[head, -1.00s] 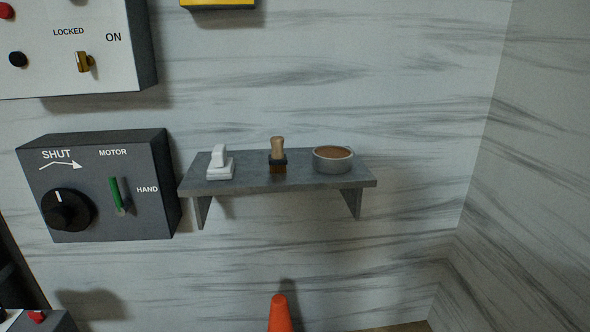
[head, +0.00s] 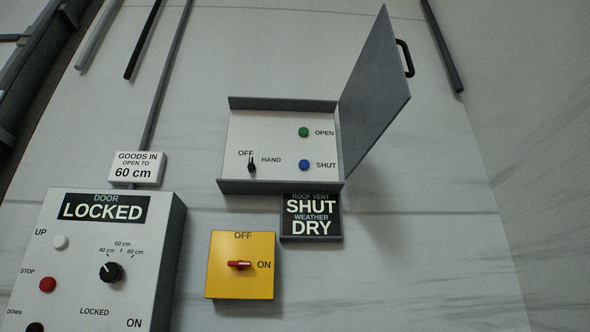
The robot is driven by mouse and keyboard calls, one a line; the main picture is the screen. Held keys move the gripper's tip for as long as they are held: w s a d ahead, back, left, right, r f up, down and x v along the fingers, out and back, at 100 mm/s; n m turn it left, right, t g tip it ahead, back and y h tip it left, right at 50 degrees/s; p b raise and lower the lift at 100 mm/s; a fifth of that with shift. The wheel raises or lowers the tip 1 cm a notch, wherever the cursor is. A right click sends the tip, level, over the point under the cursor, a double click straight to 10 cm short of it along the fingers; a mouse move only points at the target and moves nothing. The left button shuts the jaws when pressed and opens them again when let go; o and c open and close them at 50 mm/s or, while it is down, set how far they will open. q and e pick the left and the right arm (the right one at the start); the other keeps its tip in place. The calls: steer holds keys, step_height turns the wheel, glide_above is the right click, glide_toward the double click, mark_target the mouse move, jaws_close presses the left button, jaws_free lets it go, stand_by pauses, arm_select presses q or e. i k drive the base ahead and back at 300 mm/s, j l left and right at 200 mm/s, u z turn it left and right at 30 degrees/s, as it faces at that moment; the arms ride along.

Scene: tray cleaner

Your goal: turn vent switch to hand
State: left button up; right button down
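The vent switch (head: 252,164) is a small black switch on the white panel of an open wall box (head: 282,187), upper middle of the head view. The word OFF stands just above it and HAND to its right. Its short lever appears to point up toward OFF, though it is small. A green OPEN button (head: 303,132) and a blue SHUT button (head: 304,165) sit to its right. A sign (head: 311,217) below reads ROOF VENT SHUT, WEATHER DRY. Neither of my grippers is in view.
The box's grey door (head: 374,95) stands open to the right, with a black handle (head: 404,58). A yellow OFF/ON switch box (head: 240,284) is below. A door control box (head: 95,262) reading LOCKED is lower left. The wall at right is bare.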

mark_target(252, 168)
steer(key=j+u, duration=0.1)
steer(key=j, duration=0.25)
steer(key=i+j+u, duration=0.15)
steer(key=j, duration=0.2)
steer(key=i+j+u, duration=0.1)
steer(key=j, duration=0.25)
steer(key=i+j+u, duration=0.1)
steer(key=j, duration=0.25)
